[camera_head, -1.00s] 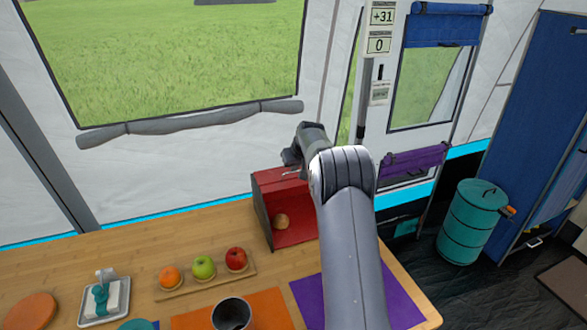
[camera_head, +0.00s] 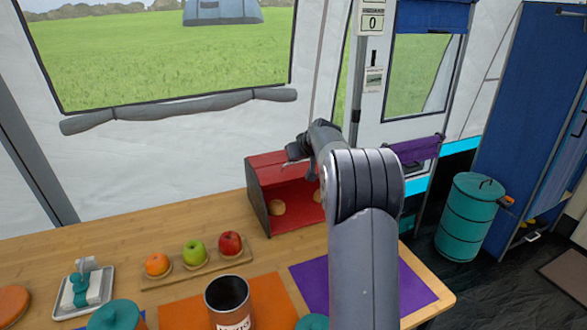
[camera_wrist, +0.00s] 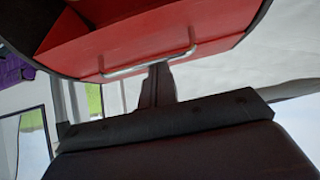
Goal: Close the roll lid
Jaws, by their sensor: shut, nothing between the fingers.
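The red bread box (camera_head: 257,186) with dark side walls stands at the back of the wooden table. Its roll lid (camera_head: 276,160) is up and the front is open, with round bread (camera_head: 277,208) showing inside. My gripper (camera_head: 296,158) is at the top front of the box, partly hidden by my arm. In the wrist view the red lid (camera_wrist: 190,22) carries a silver bar handle (camera_wrist: 118,72). My shut, empty gripper (camera_wrist: 157,72) points at the middle of the handle, very close to it; I cannot tell whether they touch.
An orange (camera_head: 157,264), a green apple (camera_head: 194,251) and a red apple (camera_head: 230,242) sit on a wooden tray (camera_head: 160,283) left of the box. The tent wall is close behind.

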